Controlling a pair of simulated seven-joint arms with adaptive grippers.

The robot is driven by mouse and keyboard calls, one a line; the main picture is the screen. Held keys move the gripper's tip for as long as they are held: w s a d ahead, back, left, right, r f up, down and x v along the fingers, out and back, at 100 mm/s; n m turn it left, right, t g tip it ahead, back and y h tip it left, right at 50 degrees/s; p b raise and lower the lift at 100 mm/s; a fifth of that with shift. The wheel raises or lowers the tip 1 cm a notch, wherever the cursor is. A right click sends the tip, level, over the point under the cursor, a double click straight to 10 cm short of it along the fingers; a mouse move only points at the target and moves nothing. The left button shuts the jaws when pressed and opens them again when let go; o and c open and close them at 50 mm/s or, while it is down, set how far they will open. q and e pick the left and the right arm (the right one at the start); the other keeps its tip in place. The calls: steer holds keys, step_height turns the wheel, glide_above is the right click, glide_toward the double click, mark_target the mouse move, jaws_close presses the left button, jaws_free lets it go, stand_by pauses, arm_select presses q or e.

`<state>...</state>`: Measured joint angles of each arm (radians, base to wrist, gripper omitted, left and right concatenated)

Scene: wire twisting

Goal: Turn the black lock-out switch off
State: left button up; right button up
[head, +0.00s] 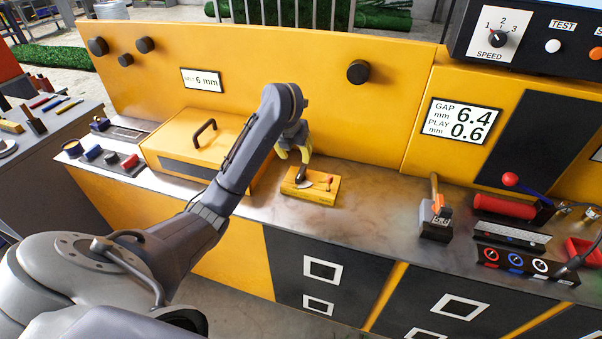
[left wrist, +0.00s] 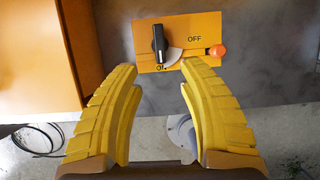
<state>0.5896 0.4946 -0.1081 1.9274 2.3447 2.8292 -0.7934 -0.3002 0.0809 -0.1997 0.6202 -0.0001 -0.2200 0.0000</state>
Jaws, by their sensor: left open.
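The lock-out switch is a small yellow-orange block (head: 322,193) on the metal bench top. It carries a black lever (head: 301,174), a pale curved plate and a small red-tipped part (head: 329,180). In the left wrist view the black lever (left wrist: 160,45) stands at the block's left half, its lower end by a partly hidden label. The word OFF (left wrist: 195,39) is right of the lever, with an orange-red knob (left wrist: 218,51) beyond it. My left gripper (head: 294,152) is open just above and behind the lever; its yellow fingers (left wrist: 158,85) are apart and empty. My right gripper is out of view.
A yellow box with a handle (head: 202,140) stands left of the block. A yellow upright panel (head: 260,75) rises behind the bench. To the right stand an orange-handled device (head: 436,212) and a red cylinder (head: 503,207). The bench between block and device is clear.

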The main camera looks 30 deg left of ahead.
mark_target(301, 172)
arm_select(q)
steer(key=x, duration=0.3)
steer(key=shift+w+f, duration=0.1)
steer(key=shift+w, duration=0.05)
step_height(301, 172, down, 2)
steer(key=shift+w, duration=0.15)
steer(key=shift+x, duration=4.15)
jaws_close()
